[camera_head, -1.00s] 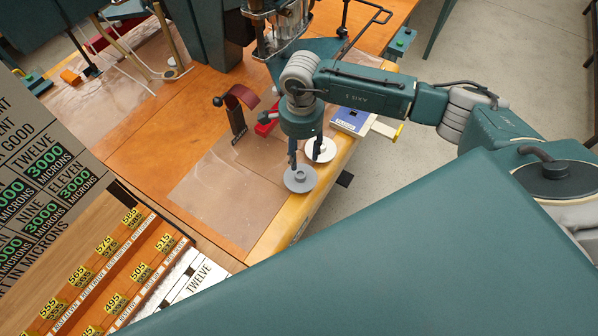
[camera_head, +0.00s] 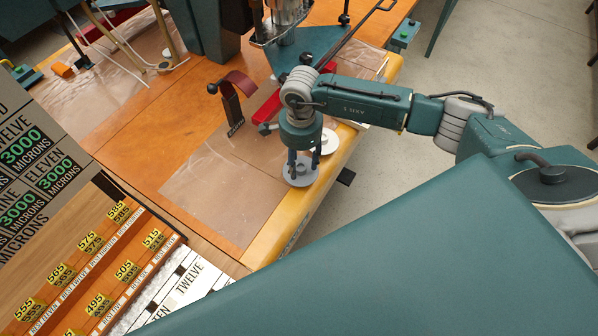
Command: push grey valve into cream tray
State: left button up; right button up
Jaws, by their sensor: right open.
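The grey valve (camera_head: 300,177), a round flat disc with a raised hub, lies at the right edge of the orange table. My right gripper (camera_head: 303,163) points down over it with its two fingers apart, one to each side of the hub. I cannot tell whether the fingers touch the valve. A white disc (camera_head: 325,143) lies just behind it, partly hidden by the gripper. I cannot make out a cream tray in this view. My left gripper is out of view.
A clear sheet (camera_head: 222,190) covers the table to the left of the valve. A dark red curved piece on a black stand (camera_head: 232,102) and a red object (camera_head: 268,104) stand behind. A green-based machine (camera_head: 310,50) is farther back. Labelled boards (camera_head: 90,270) fill the lower left.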

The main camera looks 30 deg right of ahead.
aim_at(301, 167)
grip_shut()
jog(key=shift+r+p, duration=0.35)
jog(key=shift+r, duration=0.5)
dwell(0.4)
jog(key=shift+r+p, duration=0.45)
jog(key=shift+r, duration=0.45)
